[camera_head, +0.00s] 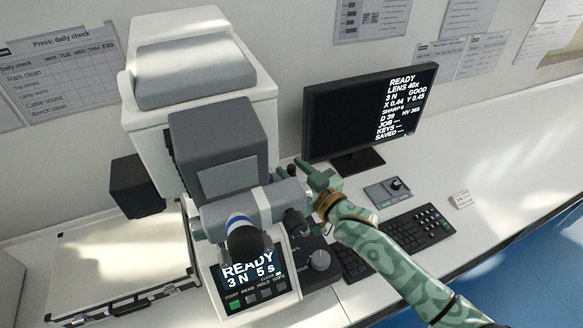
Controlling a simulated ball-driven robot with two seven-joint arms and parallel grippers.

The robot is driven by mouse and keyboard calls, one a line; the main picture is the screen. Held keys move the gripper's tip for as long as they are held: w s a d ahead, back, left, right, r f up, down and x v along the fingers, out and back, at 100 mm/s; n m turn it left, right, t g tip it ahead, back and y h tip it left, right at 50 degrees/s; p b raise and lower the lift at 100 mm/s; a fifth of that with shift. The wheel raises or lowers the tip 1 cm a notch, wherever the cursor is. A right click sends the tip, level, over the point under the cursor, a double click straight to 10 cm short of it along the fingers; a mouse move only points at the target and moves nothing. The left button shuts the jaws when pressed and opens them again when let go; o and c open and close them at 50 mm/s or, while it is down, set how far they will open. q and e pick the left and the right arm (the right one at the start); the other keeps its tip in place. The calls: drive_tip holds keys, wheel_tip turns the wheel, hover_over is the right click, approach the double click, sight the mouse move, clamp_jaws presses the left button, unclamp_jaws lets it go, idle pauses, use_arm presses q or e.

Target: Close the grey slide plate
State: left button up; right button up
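The hardness tester (200,100) stands at the left with a dark grey head on its front. A lighter grey plate (228,178) lies on the front of that head; I take it as the grey slide plate, and whether it is open or closed is not clear. My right gripper (296,178), on a green patterned arm from the lower right, is just right of the head and beside the eyepiece tube (262,205). Its small fingers overlap dark parts behind, so I cannot tell whether they are open or touching anything. My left gripper is not in view.
A monitor (370,110) stands behind my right arm. A lit panel (250,272) sits below the eyepiece. A flat case (115,255) lies at the left. The right bench is mostly clear.

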drive_tip(key=shift+w+a, duration=0.35)
drive_tip(key=shift+w, duration=0.15)
drive_tip(key=shift+c, duration=0.3)
clamp_jaws()
drive_tip(key=shift+s+a+p, duration=0.25)
drive_tip(key=shift+s+a, duration=0.05)
drive_tip(key=shift+a, duration=0.3)
drive_tip(key=shift+s+a+p, duration=0.2)
drive_tip(key=shift+s+a, duration=0.05)
drive_tip(key=shift+a, duration=0.3)
drive_tip(key=shift+o, duration=0.3)
unclamp_jaws()
drive_tip(key=shift+a, duration=0.2)
drive_tip(key=v, duration=1.6)
drive_tip(key=shift+s, duration=0.2)
